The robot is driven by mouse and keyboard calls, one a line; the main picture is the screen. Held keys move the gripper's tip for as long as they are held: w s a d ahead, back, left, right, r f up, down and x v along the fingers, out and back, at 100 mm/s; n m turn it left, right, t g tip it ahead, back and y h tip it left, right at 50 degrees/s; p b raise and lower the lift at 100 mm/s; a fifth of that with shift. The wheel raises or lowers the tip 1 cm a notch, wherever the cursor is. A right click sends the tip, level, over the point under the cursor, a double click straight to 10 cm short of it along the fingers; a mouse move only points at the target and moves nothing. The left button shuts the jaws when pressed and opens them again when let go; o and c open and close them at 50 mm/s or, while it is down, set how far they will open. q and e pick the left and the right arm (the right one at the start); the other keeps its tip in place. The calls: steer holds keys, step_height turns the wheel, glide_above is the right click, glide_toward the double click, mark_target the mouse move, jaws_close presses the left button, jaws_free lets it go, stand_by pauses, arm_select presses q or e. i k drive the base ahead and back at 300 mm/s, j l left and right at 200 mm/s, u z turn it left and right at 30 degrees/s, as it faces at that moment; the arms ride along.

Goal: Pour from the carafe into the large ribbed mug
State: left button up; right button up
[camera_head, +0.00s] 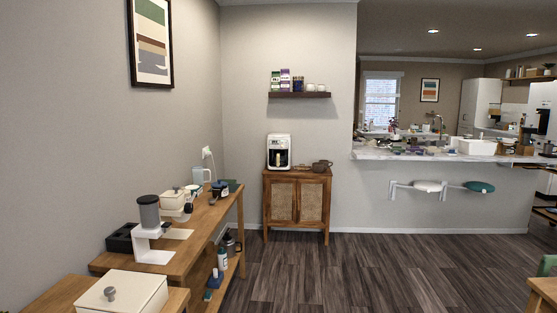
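A wooden cabinet with cane doors (297,203) stands against the far wall. On its top left is a white coffee machine (279,140), with a dark carafe (280,158) in its lower front opening. A dark brown mug (320,167) stands on the cabinet's right side, too small to make out ribs. A small brown item (304,167) lies between machine and mug; I cannot tell what it is. What the carafe and mug hold is hidden. Neither of my grippers is in view.
A long wooden bench (215,215) along the left wall holds a grinder (149,215), a black box (121,239) and a light blue pitcher (197,175). A shelf (299,95) hangs above the cabinet. The dark wood floor before the cabinet is clear. A wooden table (543,287) shows lower right.

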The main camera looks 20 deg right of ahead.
mark_target(318, 167)
steer(key=i+l+z, duration=0.3)
steer(key=i, duration=0.8)
steer(key=i+l+z, duration=0.1)
steer(key=i+z, duration=0.25)
steer(key=i, duration=3.3)
